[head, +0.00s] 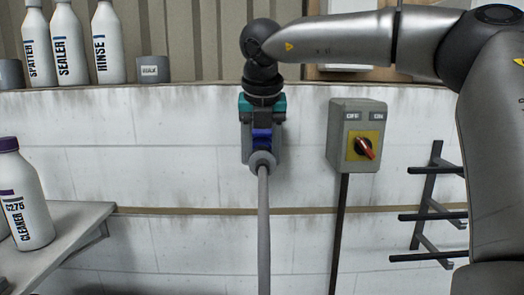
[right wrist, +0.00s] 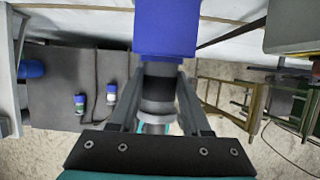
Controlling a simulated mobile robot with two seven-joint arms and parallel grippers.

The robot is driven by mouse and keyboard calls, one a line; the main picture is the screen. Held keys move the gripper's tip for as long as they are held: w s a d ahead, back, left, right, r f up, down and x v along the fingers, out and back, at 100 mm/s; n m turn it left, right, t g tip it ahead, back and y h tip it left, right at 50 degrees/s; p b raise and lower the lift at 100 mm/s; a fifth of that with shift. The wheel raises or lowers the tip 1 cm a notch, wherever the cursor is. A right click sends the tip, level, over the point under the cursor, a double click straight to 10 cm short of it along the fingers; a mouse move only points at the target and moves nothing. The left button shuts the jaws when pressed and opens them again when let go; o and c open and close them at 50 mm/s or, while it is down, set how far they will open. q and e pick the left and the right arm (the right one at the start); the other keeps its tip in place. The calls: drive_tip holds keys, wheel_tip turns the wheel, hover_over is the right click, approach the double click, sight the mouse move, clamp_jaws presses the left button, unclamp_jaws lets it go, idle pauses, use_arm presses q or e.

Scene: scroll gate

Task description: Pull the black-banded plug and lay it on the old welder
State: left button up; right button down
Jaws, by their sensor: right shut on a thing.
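My right gripper (head: 262,118) reaches down in front of the wall, and its two fingers also show in the right wrist view (right wrist: 160,110). They are shut on the black-banded plug (right wrist: 157,90), a grey body with a dark band. In the head view the plug's round grey end (head: 263,160) shows with a grey cable (head: 264,230) hanging from it. A blue part (right wrist: 168,28) sits against the plug on the wall side, over a grey wall housing (head: 247,150). I cannot tell whether the plug is still seated. I cannot make out the old welder. My left gripper is out of view.
A switch box (head: 357,135) marked OFF and ON, with a red knob, is on the wall right of the gripper. A dark rack (head: 432,215) juts out further right. Bottles (head: 70,45) line the ledge, and a cleaner bottle (head: 25,205) stands on a shelf (head: 70,235) at left.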

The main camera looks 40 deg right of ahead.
sight(263, 160)
drive_tip(key=shift+s+a+f, duration=0.1)
drive_tip(key=shift+a, duration=0.05)
idle(0.5)
drive_tip(key=shift+s+a, duration=0.15)
drive_tip(key=shift+s, duration=0.1)
drive_tip(key=shift+b, duration=0.3)
drive_tip(key=shift+s+a+b, duration=1.4)
drive_tip(key=shift+s+b, duration=0.2)
